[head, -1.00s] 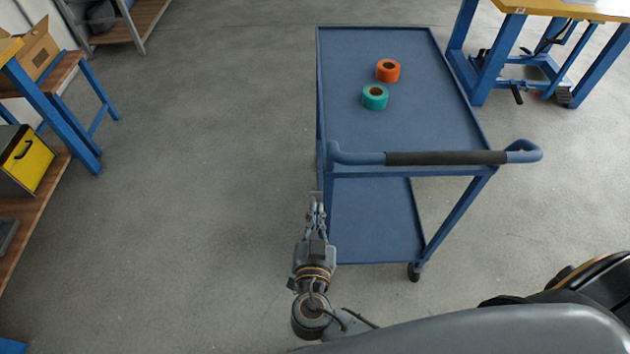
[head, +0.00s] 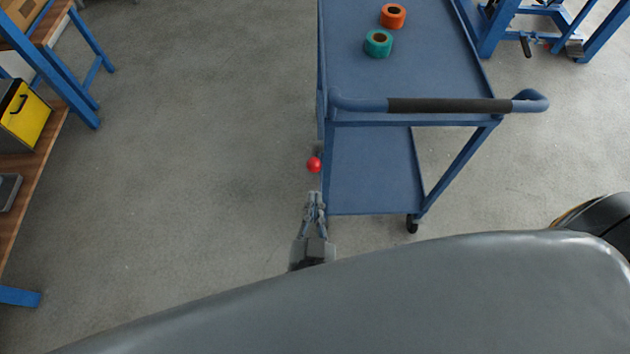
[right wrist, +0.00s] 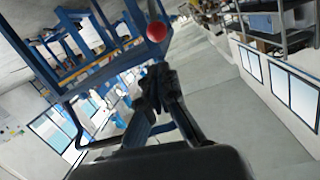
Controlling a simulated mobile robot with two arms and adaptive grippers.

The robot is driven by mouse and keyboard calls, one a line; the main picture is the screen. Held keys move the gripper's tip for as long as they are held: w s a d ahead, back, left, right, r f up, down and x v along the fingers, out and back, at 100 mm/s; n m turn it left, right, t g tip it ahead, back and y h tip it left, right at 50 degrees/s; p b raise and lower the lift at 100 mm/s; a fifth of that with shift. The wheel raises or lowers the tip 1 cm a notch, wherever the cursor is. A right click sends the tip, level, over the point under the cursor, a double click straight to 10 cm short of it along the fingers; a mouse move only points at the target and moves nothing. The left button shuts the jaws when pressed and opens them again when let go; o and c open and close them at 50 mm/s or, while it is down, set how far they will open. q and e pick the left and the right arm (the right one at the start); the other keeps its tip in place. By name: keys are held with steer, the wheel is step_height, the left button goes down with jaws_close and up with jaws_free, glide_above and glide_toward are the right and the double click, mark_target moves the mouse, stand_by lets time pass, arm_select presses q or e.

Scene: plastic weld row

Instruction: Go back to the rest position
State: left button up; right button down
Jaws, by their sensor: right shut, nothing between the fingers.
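My right gripper (head: 315,203) is low in the middle of the head view, beside the near left corner of the blue cart. Its fingers are closed together with nothing between them. In the right wrist view its fingertips (right wrist: 158,80) also show together. A small red ball (head: 314,164) appears just beyond the fingertips in the head view. It also shows past them in the right wrist view (right wrist: 156,31); I cannot tell what it rests on. My left gripper is out of view.
The blue cart (head: 350,85) carries an orange tape roll (head: 393,16) and a teal tape roll (head: 378,43); its dark-gripped handle (head: 450,105) faces me. A wooden bench with a yellow-fronted box (head: 24,117) stands left. The floor between bench and cart is clear.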

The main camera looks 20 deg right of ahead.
steer(key=shift+v, duration=0.9)
steer(key=shift+w+r, duration=0.1)
steer(key=s+d+f+n+g+y+p, duration=0.1)
steer(key=s+d+f+n+g, duration=0.15)
steer(key=f, duration=0.75)
steer(key=s+d+f+n+g+y, duration=0.1)
steer(key=f+n+g, duration=0.2)
steer(key=f, duration=0.6)
steer(key=s+d+f+n+g+y+p, duration=0.1)
steer(key=s+d+f+n+g, duration=0.15)
steer(key=f, duration=0.75)
steer(key=s+d+f+g+y+p, duration=0.1)
steer(key=s+d+f+g, duration=0.2)
steer(key=s+f, duration=0.4)
steer(key=s+d+f+g+y+p, duration=0.1)
steer(key=s+d+f+g, duration=0.2)
steer(key=s+d+f, duration=0.3)
steer(key=s+f, duration=0.1)
steer(key=s, duration=0.3)
steer(key=shift+s, duration=0.2)
steer(key=shift+d+f, duration=0.1)
steer(key=shift+d, duration=0.05)
